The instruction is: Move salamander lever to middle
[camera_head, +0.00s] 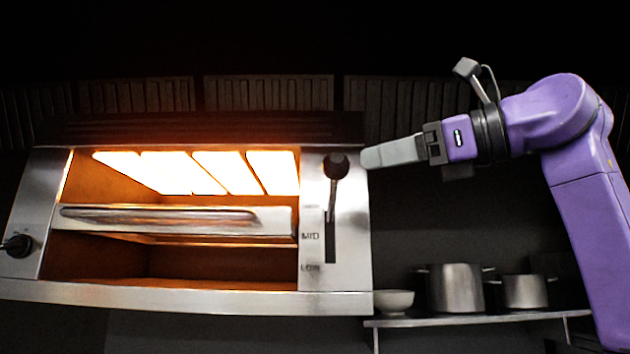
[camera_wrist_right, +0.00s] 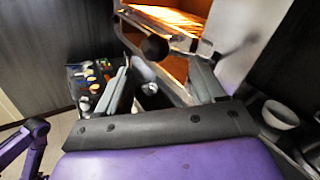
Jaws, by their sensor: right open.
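The salamander (camera_head: 185,300) is a steel grill with glowing orange-white heating elements. Its lever has a dark round knob (camera_head: 336,165) on the right front panel. The knob is at the top of a vertical slot (camera_head: 330,240), above the MID and LOW labels. My right gripper (camera_head: 366,158) comes in from the right, its fingertips close to the knob at about its height. In the right wrist view the knob (camera_wrist_right: 155,47) appears between the two spread fingers of the open gripper (camera_wrist_right: 158,67). I cannot tell whether a finger touches it. My left gripper is out of view.
A shelf (camera_head: 480,320) at lower right holds a white bowl (camera_head: 394,301) and two steel pots (camera_head: 455,288). A round control knob (camera_head: 17,245) is on the salamander's left panel. A dark bin of coloured items (camera_wrist_right: 76,72) shows in the wrist view.

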